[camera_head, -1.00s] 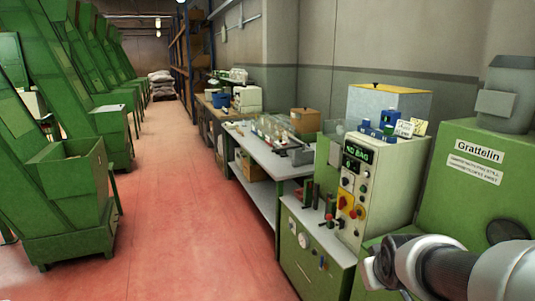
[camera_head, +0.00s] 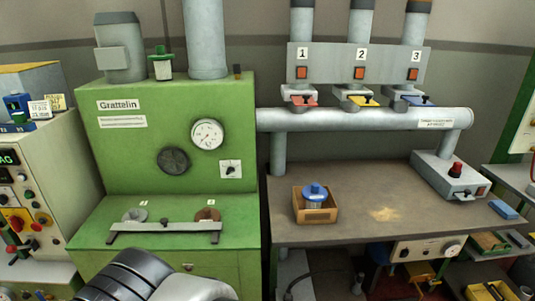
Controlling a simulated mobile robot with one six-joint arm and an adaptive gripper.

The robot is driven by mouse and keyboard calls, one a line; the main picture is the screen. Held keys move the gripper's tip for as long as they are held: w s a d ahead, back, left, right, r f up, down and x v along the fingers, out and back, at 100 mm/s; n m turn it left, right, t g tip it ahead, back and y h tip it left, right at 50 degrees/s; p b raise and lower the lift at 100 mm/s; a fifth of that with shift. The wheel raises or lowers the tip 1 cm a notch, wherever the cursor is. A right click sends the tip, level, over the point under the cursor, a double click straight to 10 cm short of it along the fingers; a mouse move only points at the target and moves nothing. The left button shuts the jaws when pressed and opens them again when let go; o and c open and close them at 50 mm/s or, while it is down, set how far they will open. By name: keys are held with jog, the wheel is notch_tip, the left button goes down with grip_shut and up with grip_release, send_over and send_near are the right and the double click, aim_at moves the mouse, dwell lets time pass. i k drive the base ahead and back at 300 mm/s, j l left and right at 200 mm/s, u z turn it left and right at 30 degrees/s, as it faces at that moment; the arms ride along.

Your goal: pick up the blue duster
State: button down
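A small flat blue block (camera_head: 503,209), which may be the blue duster, lies near the right end of the grey-brown bench; it is too small to be sure. A part of my arm shows at the bottom left, in front of the green machine. My gripper's fingers do not show. The arm part is well to the left of the blue block, with the bench between them.
The bench (camera_head: 350,225) holds an open box (camera_head: 318,214) with a blue-topped container, a pale dust pile (camera_head: 384,214) and a grey switch box (camera_head: 447,178). A pipe (camera_head: 365,119) runs above its back. The green Grattelin machine (camera_head: 235,115) stands left.

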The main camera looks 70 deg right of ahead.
aim_at(506, 212)
jog(key=z, duration=4.15)
jog(key=i+u, duration=0.1)
jog(key=u, duration=0.35)
jog(key=i+l+u, duration=0.2)
jog(key=i+l, duration=0.15)
jog(key=i+l+u, duration=0.2)
jog(key=i+l, duration=0.25)
jog(key=i+l+u, duration=0.2)
jog(key=i+l, duration=0.15)
jog(key=i+l+u, duration=0.2)
jog(key=i+l, duration=0.15)
jog(key=l, duration=0.3)
jog(key=i+l, duration=0.25)
jog(key=l, duration=0.2)
jog(key=i+l, duration=0.25)
jog(key=l, duration=0.15)
